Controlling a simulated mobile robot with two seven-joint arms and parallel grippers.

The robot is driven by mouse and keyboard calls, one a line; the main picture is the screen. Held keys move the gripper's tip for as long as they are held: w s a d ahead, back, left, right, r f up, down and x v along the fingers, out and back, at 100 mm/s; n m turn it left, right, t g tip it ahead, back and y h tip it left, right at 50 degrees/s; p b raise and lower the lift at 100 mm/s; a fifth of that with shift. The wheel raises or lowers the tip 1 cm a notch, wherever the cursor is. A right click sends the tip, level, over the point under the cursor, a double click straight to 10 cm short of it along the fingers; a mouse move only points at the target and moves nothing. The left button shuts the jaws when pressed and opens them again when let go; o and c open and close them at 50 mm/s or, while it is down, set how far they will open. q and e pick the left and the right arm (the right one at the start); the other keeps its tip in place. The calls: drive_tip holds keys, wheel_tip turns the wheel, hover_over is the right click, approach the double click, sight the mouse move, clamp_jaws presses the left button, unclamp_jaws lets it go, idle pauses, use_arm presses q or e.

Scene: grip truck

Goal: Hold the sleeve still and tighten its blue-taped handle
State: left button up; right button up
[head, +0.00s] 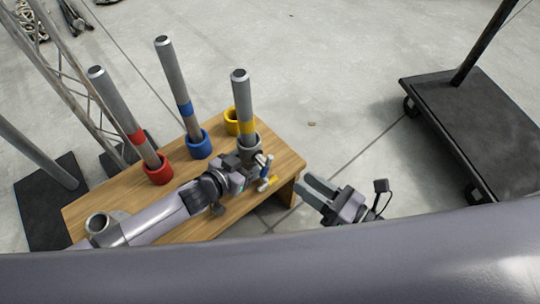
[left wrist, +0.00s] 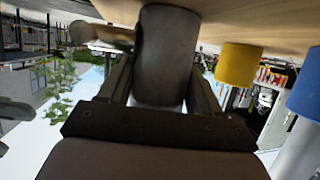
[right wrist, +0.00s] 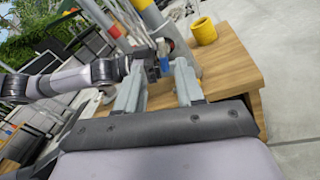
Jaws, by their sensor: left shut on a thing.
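The grey sleeve (head: 250,146) stands on the wooden table around the foot of a grey pole with a yellow band (head: 246,112). My left gripper (head: 240,168) is shut on the sleeve, and its fingers flank the sleeve (left wrist: 165,55) in the left wrist view. The blue-taped handle (head: 268,162) sticks out on the sleeve's right side; a yellow-taped handle (head: 271,181) shows just below it. My right gripper (head: 314,187) is open and empty, off the table's right edge. In the right wrist view the blue-taped handle (right wrist: 164,65) appears between its fingers, farther off.
A yellow cup (head: 231,122) sits behind the sleeve. Poles stand in a blue cup (head: 199,145) and a red cup (head: 159,170) to the left. An empty grey cup (head: 97,224) is at the near left.

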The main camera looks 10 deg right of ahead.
sight(272, 160)
drive_tip(key=x, duration=1.1)
drive_tip(key=shift+w, duration=0.2)
drive_tip(key=shift+c, duration=0.3)
drive_tip(key=shift+s, duration=0.1)
clamp_jaws()
